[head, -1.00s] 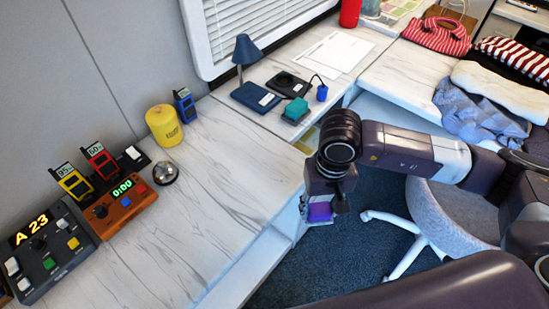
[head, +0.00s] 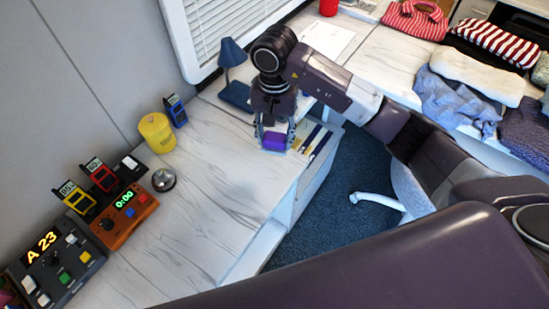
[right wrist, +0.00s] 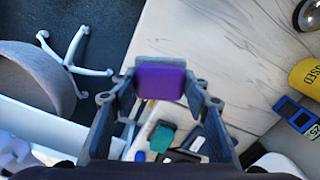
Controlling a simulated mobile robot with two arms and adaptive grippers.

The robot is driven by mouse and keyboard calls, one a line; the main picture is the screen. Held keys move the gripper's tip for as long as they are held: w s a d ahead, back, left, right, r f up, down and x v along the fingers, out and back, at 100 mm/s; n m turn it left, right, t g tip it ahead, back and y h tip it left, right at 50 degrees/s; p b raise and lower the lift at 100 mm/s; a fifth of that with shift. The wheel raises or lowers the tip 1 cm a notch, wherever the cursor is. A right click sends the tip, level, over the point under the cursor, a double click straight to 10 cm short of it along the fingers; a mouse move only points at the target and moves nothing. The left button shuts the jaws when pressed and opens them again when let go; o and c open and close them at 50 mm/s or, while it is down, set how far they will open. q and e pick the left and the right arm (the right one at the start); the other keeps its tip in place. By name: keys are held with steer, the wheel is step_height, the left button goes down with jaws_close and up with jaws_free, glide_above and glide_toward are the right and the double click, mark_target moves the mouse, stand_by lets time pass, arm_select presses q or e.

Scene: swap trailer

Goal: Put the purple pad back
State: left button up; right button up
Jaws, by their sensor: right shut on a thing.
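The purple pad (head: 274,141) is a small block with a purple face and a grey edge. It is gripped between the fingers of my right gripper (head: 275,130). In the head view it shows over the white marbled desk, near the desk's edge; I cannot tell its exact height. In the right wrist view, the purple pad (right wrist: 160,82) sits between the two finger ends. A teal pad (right wrist: 162,138) lies beyond it in that view and is hidden behind my arm in the head view. My left gripper is not in view.
An open drawer with dark strips (head: 318,140) lies right of the gripper. A blue lamp (head: 231,52) stands behind. A yellow canister (head: 157,132), a bell (head: 163,180) and control boxes (head: 60,262) stand left. The marbled desk (head: 215,205) is clear in front.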

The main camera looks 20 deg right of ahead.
step_height(320, 180, down, 6)
steer(key=shift+f+p, duration=0.2)
steer(key=shift+p, duration=0.35)
step_height(320, 180, down, 4)
steer(key=shift+f+p, duration=0.25)
steer(key=shift+p, duration=0.15)
steer(key=shift+f, duration=0.1)
steer(key=shift+f, duration=0.1)
steer(key=o, duration=1.1)
